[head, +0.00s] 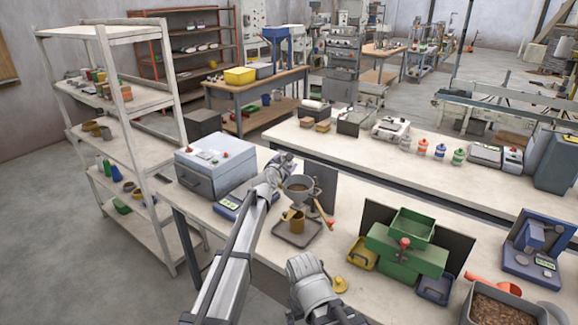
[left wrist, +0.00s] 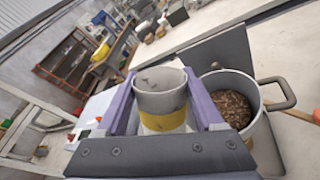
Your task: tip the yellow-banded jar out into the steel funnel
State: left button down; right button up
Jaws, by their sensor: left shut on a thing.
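My left gripper (head: 281,162) is shut on the yellow-banded jar, just behind and left of the steel funnel (head: 299,187) in the head view. In the left wrist view the jar (left wrist: 162,100) sits between the fingers, pale with a yellow band, its open mouth toward the camera. Its inside looks grey, with no pellets clearly visible. The funnel (left wrist: 240,75), with a side handle, is close beside the jar and holds brown pellets. The jar is hard to make out in the head view. My right gripper (head: 304,263) is low at front centre; its fingers are unclear.
A mustard mug (head: 293,220) stands under the funnel on a grey tray (head: 297,236). A yellow lid (head: 340,285) lies near my right arm. A green press (head: 405,250) stands to the right, a grey-blue case (head: 215,160) to the left.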

pick_arm(q)
jog(key=a+n+h+b, duration=0.1)
jog(key=a+n+b, duration=0.1)
jog(key=shift+a+f+t, duration=0.15)
jog(key=shift+a+t, duration=0.25)
jog(key=shift+a+n+h+b, duration=0.3)
jog(key=shift+a+n+b, duration=0.25)
jog(key=shift+a+n, duration=0.3)
jog(key=shift+d, duration=0.1)
jog(key=shift+s, duration=0.1)
